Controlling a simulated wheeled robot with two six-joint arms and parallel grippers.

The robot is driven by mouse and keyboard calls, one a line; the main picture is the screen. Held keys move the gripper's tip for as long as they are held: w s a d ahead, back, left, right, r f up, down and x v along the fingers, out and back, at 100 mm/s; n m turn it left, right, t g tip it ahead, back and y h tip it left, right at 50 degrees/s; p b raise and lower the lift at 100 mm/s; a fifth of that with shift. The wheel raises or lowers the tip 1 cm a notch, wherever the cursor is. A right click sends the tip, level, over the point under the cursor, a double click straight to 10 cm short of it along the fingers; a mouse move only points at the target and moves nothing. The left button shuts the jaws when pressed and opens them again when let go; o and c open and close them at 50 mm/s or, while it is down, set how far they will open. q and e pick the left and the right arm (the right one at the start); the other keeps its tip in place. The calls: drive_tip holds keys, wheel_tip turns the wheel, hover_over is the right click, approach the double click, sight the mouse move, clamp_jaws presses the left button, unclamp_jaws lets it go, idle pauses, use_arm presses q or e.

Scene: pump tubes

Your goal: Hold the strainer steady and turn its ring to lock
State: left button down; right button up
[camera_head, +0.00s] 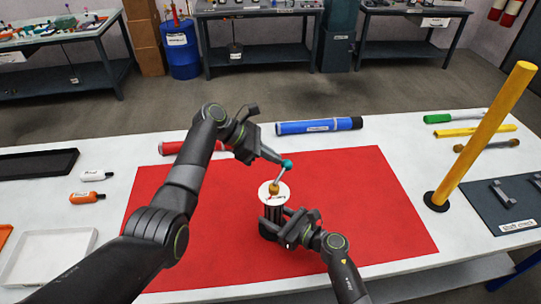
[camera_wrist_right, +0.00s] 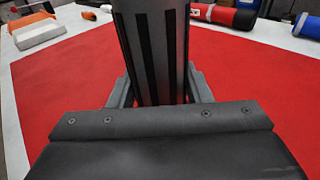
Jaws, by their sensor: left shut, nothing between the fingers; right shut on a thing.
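The strainer is an upright dark cylinder with a white disc top (camera_head: 266,195), standing on the red mat (camera_head: 360,200). A brass-coloured hub (camera_head: 274,187) sits on the disc, and a lever rises from it to a teal knob (camera_head: 287,163). My left gripper (camera_head: 273,156) is shut and empty, its tip right beside the knob; I cannot tell whether they touch. My right gripper (camera_head: 273,226) is shut on the strainer's lower body. The right wrist view shows the dark striped body (camera_wrist_right: 150,50) between its fingers (camera_wrist_right: 157,88). The ring itself is not clearly distinguishable.
A blue cylinder (camera_head: 318,126) and a red one (camera_head: 172,148) lie at the mat's back edge. A yellow post (camera_head: 485,130) stands at right. The mat right of the strainer is clear.

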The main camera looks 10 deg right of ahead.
idle(0.4)
use_arm(q)
drive_tip(key=w+a+r, duration=0.2)
drive_tip(key=a, duration=0.3)
drive_tip(key=w+a+r, duration=0.3)
drive_tip(key=a, duration=0.2)
drive_tip(key=shift+w+r, duration=0.3)
drive_tip(key=shift+a, duration=0.1)
use_arm(e)
drive_tip(key=o, duration=1.2)
